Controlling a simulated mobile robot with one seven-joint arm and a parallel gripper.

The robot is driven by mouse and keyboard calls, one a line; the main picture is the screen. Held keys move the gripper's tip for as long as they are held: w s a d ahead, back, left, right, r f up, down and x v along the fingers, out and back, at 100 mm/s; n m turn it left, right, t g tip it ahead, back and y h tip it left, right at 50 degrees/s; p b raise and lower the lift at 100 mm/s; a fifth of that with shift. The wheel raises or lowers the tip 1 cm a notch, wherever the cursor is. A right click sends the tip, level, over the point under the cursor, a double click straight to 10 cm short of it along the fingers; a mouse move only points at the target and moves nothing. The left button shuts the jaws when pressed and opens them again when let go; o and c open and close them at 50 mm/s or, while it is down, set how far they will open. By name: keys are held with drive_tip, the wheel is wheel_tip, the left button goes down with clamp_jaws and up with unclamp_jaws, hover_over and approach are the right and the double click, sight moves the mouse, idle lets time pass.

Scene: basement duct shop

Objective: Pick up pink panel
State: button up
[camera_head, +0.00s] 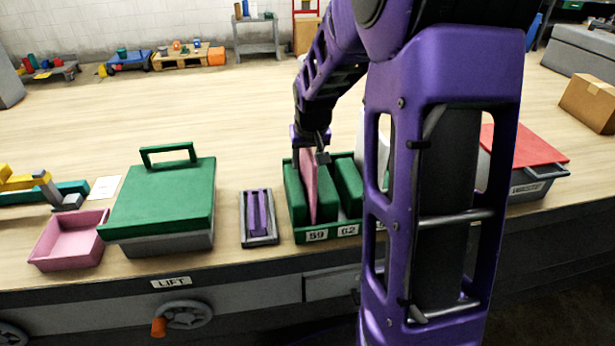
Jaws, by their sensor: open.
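The pink panel (308,187) stands upright in the left part of a green slotted rack (298,236), between green panels. The rack's front carries labels that look like "59" and "62". My gripper (314,152) is directly above the panel, at its top edge. Its jaws are open. I cannot tell from this view whether the fingers straddle or touch the panel. My purple arm hides the right part of the rack.
Left of the rack are a grey tray with purple strips (258,219), a green-lidded box (165,200) and a pink bin (66,240). A red-lidded waste bin (528,147) and a cardboard box (592,101) are right. The tabletop behind is mostly clear.

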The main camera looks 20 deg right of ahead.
clamp_jaws()
idle(0.3)
drive_tip(key=shift+r, duration=0.15)
